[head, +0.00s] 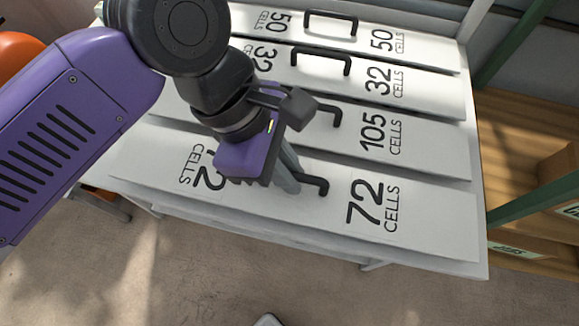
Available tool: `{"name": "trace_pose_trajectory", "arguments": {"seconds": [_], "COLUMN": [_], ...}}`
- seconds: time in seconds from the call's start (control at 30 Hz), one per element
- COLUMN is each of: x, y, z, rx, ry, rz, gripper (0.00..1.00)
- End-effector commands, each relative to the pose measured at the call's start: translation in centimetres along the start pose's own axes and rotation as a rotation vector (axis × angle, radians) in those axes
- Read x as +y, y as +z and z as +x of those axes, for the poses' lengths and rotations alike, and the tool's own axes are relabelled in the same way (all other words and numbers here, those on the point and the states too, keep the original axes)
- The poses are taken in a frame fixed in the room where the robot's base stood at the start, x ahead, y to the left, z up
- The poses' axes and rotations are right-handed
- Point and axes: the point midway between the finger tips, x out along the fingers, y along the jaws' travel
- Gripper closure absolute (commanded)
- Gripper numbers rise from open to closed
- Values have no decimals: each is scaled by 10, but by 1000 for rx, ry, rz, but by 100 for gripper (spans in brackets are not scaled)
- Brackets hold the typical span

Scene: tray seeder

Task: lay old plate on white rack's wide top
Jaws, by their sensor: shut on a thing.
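The white rack (260,221) fills the middle of the head view, with white plates lying in stepped rows. The nearest plate, marked 72 cells (430,222), has a black handle (318,183). My gripper (290,184) is over this plate and shut on its handle. The purple gripper body hides part of the handle and part of the left 72 marking. Behind it lie the plates marked 105 cells (430,145), 32 cells (425,92) and 50 cells (425,45), each with a black handle. I cannot tell by looks which plate is the old one.
A wooden shelf (525,115) with green posts (515,40) stands close at the right. An orange object (15,47) shows at the left edge. The floor (200,280) in front of the rack looks mostly clear.

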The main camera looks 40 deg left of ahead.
Motion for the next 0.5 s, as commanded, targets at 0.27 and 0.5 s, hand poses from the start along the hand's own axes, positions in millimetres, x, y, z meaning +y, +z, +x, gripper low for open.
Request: {"name": "trace_pose_trajectory", "arguments": {"seconds": [0.27, 0.5], "x": [0, 0], "y": [-1, -2], "z": [2, 4], "rx": [0, -1], "ry": [1, 1], "rz": [0, 0], "gripper": [100, 100]}}
